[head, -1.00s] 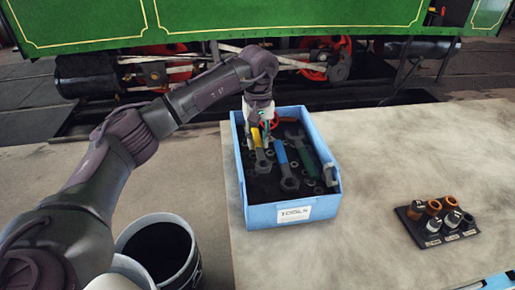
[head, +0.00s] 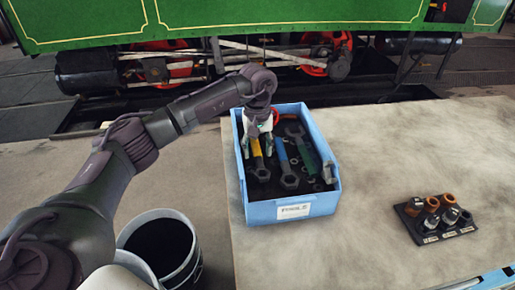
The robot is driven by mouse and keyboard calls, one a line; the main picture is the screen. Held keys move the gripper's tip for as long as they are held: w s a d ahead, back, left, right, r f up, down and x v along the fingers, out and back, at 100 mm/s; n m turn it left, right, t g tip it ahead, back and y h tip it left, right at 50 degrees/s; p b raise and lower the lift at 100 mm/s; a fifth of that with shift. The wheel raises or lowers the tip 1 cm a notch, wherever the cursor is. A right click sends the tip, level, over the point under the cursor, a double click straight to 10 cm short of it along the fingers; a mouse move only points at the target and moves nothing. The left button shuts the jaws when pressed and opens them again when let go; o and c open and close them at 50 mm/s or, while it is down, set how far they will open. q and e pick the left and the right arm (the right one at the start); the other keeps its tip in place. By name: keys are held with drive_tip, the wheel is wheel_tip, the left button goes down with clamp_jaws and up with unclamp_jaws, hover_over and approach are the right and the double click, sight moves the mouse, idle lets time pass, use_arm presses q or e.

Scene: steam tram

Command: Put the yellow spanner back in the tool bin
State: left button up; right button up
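The blue tool bin (head: 262,213) stands on the table with a white label on its front. The yellow spanner (head: 257,154) lies inside it at the left, its yellow handle toward the back and its dark jaw toward the front. My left gripper (head: 257,147) reaches down into the back left of the bin. Its pale fingers are spread to either side of the yellow handle, and it looks open. The upper end of the handle is hidden by the gripper. My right gripper is out of view.
A blue-handled spanner (head: 283,157), a green-handled tool (head: 305,155) and small loose parts share the bin. A dark socket holder (head: 437,231) stands at the right. A bucket (head: 190,268) is beside the table's left edge. The table's middle is clear.

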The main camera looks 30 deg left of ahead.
sight(258, 152)
use_arm(q)
drive_tip(key=shift+r, duration=0.1)
drive_tip(key=shift+r, duration=0.2)
wheel_tip(258, 152, up, 12)
drive_tip(key=b, duration=0.2)
drive_tip(key=shift+f, duration=0.15)
idle(1.5)
